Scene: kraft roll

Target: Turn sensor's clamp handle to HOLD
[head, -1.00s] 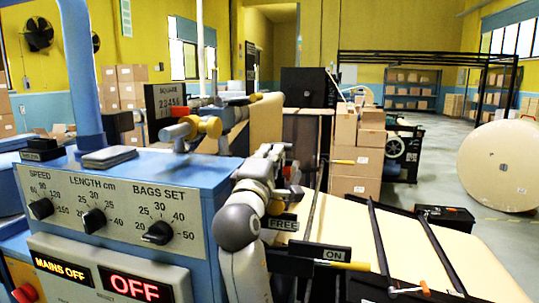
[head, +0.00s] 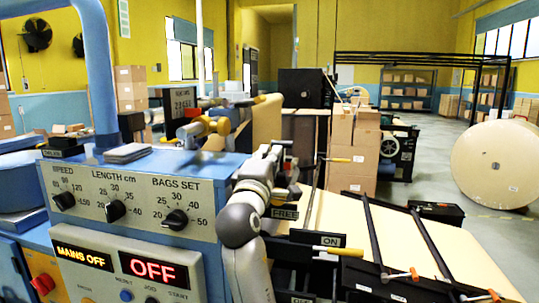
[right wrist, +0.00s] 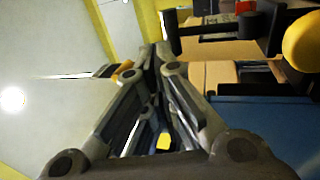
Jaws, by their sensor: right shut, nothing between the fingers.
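My right gripper (head: 277,150) is shut and empty, raised above the machine just right of the blue control console. In the right wrist view its fingers (right wrist: 155,50) meet at their tips. A FREE label (head: 285,212) sits just below and right of my right wrist. An ON label (head: 318,239) is lower right, with a yellow lever (head: 338,251) beside it. I cannot tell which handle is the sensor's clamp; no HOLD label is readable. My left gripper is out of view.
The blue console (head: 130,205) with dials stands at left, its display (head: 153,271) reading OFF. Kraft paper (head: 400,235) runs under two dark bars at right. Stacked cartons (head: 352,150) and a large kraft roll (head: 495,165) stand beyond. Grey floor is open at far right.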

